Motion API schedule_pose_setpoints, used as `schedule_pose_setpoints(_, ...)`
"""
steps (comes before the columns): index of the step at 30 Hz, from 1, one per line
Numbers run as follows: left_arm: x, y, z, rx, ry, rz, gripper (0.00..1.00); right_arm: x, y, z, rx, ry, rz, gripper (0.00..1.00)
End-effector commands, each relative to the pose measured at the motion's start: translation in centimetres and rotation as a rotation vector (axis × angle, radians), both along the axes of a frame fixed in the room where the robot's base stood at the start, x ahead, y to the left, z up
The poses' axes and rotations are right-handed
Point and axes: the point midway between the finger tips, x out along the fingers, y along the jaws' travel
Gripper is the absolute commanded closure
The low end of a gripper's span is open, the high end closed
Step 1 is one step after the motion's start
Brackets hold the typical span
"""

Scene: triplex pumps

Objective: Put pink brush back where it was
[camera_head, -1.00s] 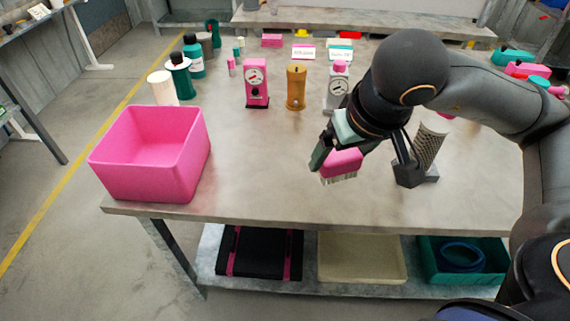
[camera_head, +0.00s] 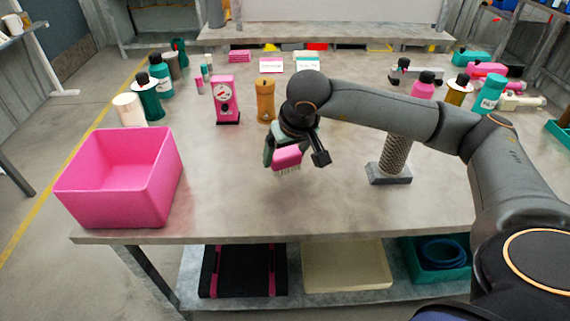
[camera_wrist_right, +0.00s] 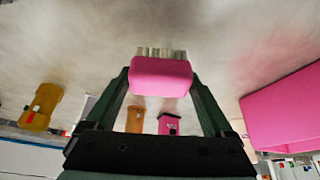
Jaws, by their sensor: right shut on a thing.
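The pink brush (camera_head: 287,158) is held above the table by my right gripper (camera_head: 292,152), with its pale bristles pointing down. In the right wrist view, the pink brush (camera_wrist_right: 161,76) sits between the two fingers of my right gripper (camera_wrist_right: 160,85), which is shut on it. The gripper is over the middle of the table, to the right of the pink bin. My left gripper is not in view.
An open, empty pink bin (camera_head: 72,190) stands at the table's left front. A mesh cylinder on a grey base (camera_head: 390,174) stands to the right. A pink gauge box (camera_head: 226,100) and an orange-brown part (camera_head: 265,100) stand behind. The front middle of the table (camera_head: 240,205) is clear.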

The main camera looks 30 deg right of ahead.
Motion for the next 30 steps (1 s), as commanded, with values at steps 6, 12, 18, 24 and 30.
schedule_pose_setpoints(6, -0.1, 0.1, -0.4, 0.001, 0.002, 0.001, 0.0, 0.1, 0.0, -3.2, 0.0, 0.003, 0.001, 0.58)
schedule_pose_setpoints(12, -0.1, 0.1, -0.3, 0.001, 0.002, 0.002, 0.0, 0.2, -0.1, -3.3, 0.0, 0.001, 0.0, 0.58)
schedule_pose_setpoints(18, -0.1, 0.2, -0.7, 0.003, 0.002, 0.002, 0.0, 0.1, -0.1, -3.7, 0.0, 0.001, 0.0, 0.12)
schedule_pose_setpoints(24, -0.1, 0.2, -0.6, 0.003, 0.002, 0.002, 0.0, 0.1, -0.1, -3.6, 0.0, 0.001, 0.0, 0.0)
schedule_pose_setpoints(30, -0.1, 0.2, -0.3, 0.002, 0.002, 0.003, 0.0, 0.1, -0.1, -3.3, 0.0, 0.001, 0.0, 0.0)
